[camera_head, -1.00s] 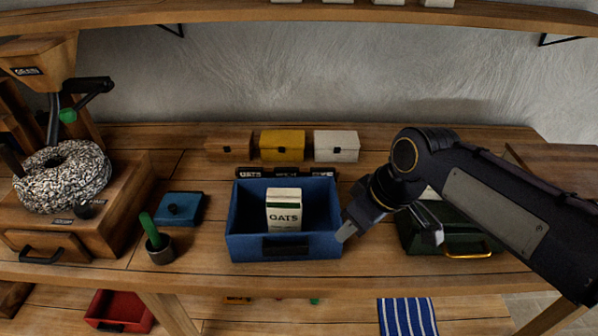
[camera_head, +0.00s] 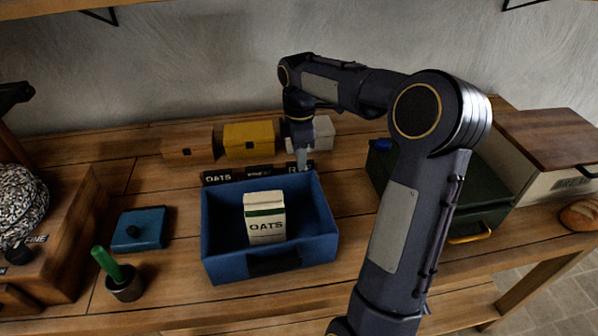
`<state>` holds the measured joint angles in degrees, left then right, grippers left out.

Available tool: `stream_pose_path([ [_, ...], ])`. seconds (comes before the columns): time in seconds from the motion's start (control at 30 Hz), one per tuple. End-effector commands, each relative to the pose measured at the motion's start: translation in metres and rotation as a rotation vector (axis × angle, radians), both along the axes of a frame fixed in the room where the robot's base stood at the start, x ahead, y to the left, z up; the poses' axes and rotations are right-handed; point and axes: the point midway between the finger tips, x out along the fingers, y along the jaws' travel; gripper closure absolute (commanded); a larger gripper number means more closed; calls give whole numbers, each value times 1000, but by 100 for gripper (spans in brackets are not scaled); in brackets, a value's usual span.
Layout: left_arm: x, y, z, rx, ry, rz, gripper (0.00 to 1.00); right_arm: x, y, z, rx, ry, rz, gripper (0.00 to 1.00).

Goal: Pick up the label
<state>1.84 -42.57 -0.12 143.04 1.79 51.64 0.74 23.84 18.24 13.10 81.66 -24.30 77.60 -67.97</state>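Several small dark labels stand in a row behind the blue bin (camera_head: 222,268). The left label (camera_head: 217,177) reads OATS, the middle label (camera_head: 259,173) is too small to read surely, and the right label (camera_head: 296,168) shows a letter R. My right gripper (camera_head: 302,164) points down at the right label, its tips at or just over it. The fingers show edge-on, so I cannot tell whether they are open, or touch the label. A white OATS packet (camera_head: 264,226) with a green band stands in the bin. My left gripper is out of view.
Brown (camera_head: 188,147), yellow (camera_head: 248,139) and white (camera_head: 325,131) boxes stand close behind the labels. A blue lidded box (camera_head: 140,230) and a cup with a green handle (camera_head: 122,285) are at left. A dark green bin (camera_head: 487,198) is at right.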

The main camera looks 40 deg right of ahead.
Motion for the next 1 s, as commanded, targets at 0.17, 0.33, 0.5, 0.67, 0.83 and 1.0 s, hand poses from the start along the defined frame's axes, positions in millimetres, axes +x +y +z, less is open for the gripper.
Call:
stream_pose_path([
  [0.17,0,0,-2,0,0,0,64,0,0,-20,0,0,0,61],
  [0.33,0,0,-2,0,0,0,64,0,0,-22,-1,-2,0,61],
  [0.5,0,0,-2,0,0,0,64,0,0,-21,-1,-2,0,71],
  [0.67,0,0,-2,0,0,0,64,0,0,-21,0,-2,0,92],
  [0.83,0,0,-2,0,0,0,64,0,0,-21,0,-2,0,100],
  [1.0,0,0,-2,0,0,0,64,0,0,-21,0,-2,0,100],
])
